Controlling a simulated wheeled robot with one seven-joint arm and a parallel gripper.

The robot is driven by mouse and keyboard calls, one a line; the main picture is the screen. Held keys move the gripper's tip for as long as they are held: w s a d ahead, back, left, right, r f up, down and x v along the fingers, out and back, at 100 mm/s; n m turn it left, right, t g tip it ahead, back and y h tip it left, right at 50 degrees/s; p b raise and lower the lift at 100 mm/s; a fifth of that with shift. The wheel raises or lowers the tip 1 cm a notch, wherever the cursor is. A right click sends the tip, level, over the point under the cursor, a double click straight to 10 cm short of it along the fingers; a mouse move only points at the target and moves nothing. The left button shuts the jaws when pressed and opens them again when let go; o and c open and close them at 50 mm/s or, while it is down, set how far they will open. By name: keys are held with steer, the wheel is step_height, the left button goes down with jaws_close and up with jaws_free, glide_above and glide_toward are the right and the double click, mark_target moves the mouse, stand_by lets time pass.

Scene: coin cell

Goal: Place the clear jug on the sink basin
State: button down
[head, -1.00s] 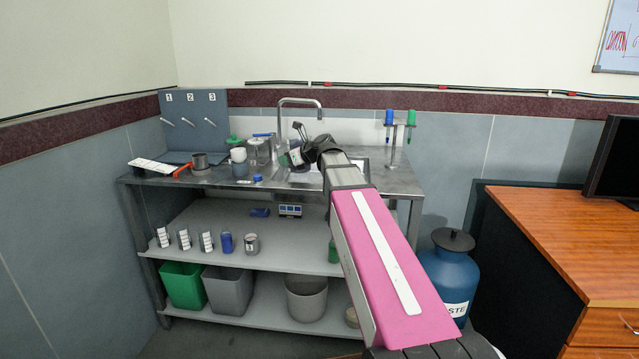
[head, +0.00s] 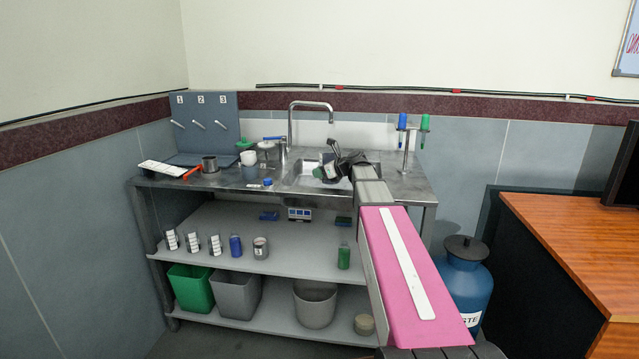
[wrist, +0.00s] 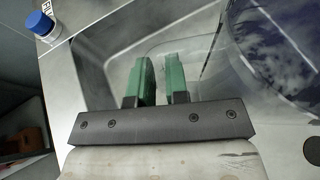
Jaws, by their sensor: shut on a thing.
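The clear jug (wrist: 275,55) is see-through and fills the right side of the wrist view, over or in the sink area. My gripper (wrist: 159,80) has green fingers with a narrow gap between them, shut on a clear part of the jug that is hard to make out. In the head view my gripper (head: 326,170) is over the steel sink basin (head: 294,180), and the jug is too faint there to outline. The basin's wall (wrist: 92,68) shows behind the fingers in the wrist view. I cannot tell whether the jug touches the basin floor.
A tall tap (head: 290,125) rises behind the basin. A stand (head: 406,150) with blue and green holders is at the right.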

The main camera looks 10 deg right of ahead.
mark_target(320, 180)
steer(key=shift+f, duration=1.95)
steer(key=shift+f, duration=0.15)
steer(key=c, duration=1.1)
jaws_free()
steer(key=shift+s+d+r, duration=0.1)
steer(key=shift+r, duration=0.15)
steer(key=v, duration=1.1)
steer(key=shift+s+d+r, duration=0.2)
